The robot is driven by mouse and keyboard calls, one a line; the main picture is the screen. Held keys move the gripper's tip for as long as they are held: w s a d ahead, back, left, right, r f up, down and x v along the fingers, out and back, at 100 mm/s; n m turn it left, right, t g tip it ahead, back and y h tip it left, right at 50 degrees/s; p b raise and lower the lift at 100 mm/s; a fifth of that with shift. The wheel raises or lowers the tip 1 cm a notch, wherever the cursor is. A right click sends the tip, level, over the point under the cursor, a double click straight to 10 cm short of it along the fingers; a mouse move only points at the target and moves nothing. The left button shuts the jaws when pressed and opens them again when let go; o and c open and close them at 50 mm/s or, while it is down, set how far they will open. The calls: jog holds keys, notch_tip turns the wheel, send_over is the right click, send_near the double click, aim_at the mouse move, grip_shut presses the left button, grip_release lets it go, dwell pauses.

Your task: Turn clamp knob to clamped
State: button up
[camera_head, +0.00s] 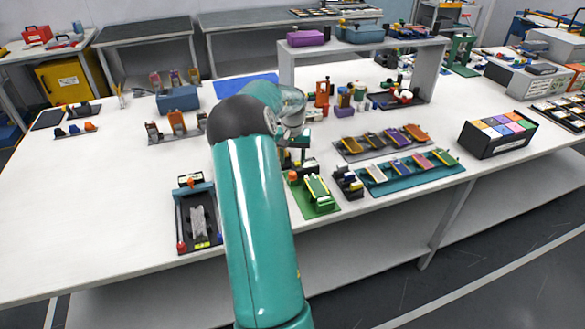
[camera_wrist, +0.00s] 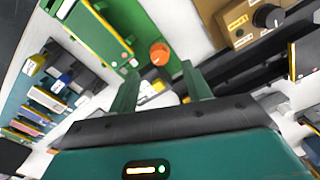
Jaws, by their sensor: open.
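In the wrist view an orange round knob (camera_wrist: 160,54) stands on a green fixture (camera_wrist: 145,15). My gripper (camera_wrist: 160,70) is open, with its two green fingers pointing toward the knob. The knob shows between and just beyond the fingertips, and nothing is held. I cannot tell the knob's setting or whether a finger touches it. A second knob, black, (camera_wrist: 268,16) sits on a brown box (camera_wrist: 242,20) at the upper right. In the head view the green fixture (camera_head: 318,192) lies right of my arm, which partly hides the area around my gripper.
A black tray with rails (camera_head: 199,218) lies left of my arm. A teal rack (camera_head: 415,175) with several coloured pieces and a black box of coloured blocks (camera_head: 497,135) stand to the right. A raised shelf (camera_head: 430,60) is behind.

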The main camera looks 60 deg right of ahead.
aim_at(292, 173)
notch_tip(292, 173, up, 8)
jog(key=shift+r, duration=0.15)
dwell(0.6)
jog(key=w+a+r+n+t, duration=0.15)
jog(key=w+a+r, duration=0.25)
jog(key=a, duration=0.7)
jog(key=w+a+r+n+t, duration=0.1)
jog(key=w+a+r+n, duration=0.25)
jog(key=a, duration=0.65)
jog(key=w+a+r+n+t, duration=0.1)
jog(key=w+a+r, duration=0.3)
jog(key=a, duration=0.7)
jog(key=s+a+n+t, duration=0.1)
jog(key=s+a+n, duration=0.3)
jog(key=a, duration=0.9)
jog(key=s+a+f+n+t, duration=0.1)
jog(key=s+a+n, duration=0.2)
jog(key=s+a, duration=0.5)
jog(key=a, duration=0.5)
jog(key=shift+a+n, duration=0.15)
jog(key=shift+n, duration=0.25)
